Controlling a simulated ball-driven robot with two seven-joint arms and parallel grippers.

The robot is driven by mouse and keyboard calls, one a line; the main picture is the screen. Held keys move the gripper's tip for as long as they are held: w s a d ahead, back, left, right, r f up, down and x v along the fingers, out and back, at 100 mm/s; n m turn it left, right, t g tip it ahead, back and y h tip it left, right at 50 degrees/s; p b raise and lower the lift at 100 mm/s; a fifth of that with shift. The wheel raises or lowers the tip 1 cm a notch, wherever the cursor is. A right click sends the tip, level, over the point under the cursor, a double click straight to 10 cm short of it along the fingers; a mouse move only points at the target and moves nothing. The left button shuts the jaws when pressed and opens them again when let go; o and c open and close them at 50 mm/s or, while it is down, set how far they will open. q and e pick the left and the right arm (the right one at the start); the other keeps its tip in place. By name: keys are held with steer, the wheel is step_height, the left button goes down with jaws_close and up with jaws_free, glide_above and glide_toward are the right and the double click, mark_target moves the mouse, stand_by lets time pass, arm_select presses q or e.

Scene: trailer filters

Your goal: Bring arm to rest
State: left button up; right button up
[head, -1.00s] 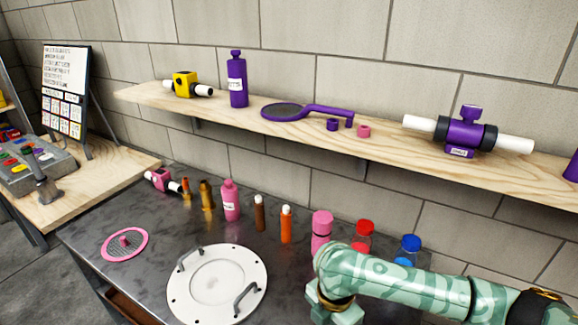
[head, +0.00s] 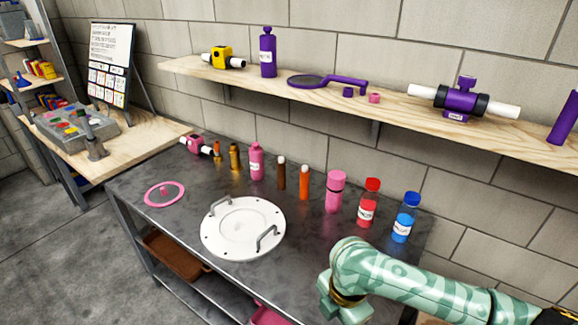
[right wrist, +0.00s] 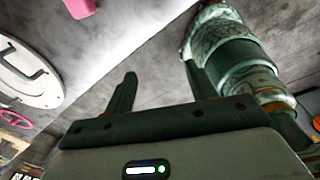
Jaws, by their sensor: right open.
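My right arm (head: 420,279) comes in from the lower right of the head view, bent over the front right of the dark metal table (head: 300,225). Its gripper is hidden below its wrist there. In the right wrist view my right gripper (right wrist: 160,88) is open, its two dark green fingers apart with nothing between them. A patterned green link of mine (right wrist: 232,50) shows just beyond the right finger. My left gripper is in neither view.
On the table are a white round lid with two handles (head: 219,246), a pink-rimmed mesh disc (head: 165,194), and several bottles, with a red-capped one (head: 368,205) and a blue-capped one (head: 405,218) nearest my arm. A wooden shelf (head: 400,103) runs above.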

steer(key=s+a+m+t+y, duration=0.3)
steer(key=a+m, duration=0.1)
steer(key=a, duration=0.1)
steer(key=s+d+r+m+t+h, duration=0.1)
steer(key=s+d+m+h, duration=0.25)
steer(key=d, duration=0.45)
steer(key=s+d+m+t+h, duration=0.1)
steer(key=s+d+m+h, duration=0.15)
steer(key=d+m, duration=0.45)
steer(key=s+d+r+m+t+h, duration=0.1)
steer(key=s+d+m+h, duration=0.25)
steer(key=d, duration=0.65)
steer(key=s+a+f+g+y+b, duration=0.1)
steer(key=s+a+f+y, duration=0.1)
steer(key=f, duration=1)
steer(key=s+a+f+g+y, duration=0.2)
steer(key=f, duration=1)
arm_select(q)
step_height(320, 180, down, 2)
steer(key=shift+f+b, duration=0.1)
steer(key=shift+b, duration=0.5)
arm_select(e)
steer(key=s+f+m+g+y, duration=0.1)
steer(key=s+f+m+g, duration=0.1)
steer(key=s+f, duration=1.6)
steer(key=shift+s+a+f+m+g+y, duration=0.3)
steer(key=shift+s+f+m+y, duration=0.1)
steer(key=shift+s, duration=0.75)
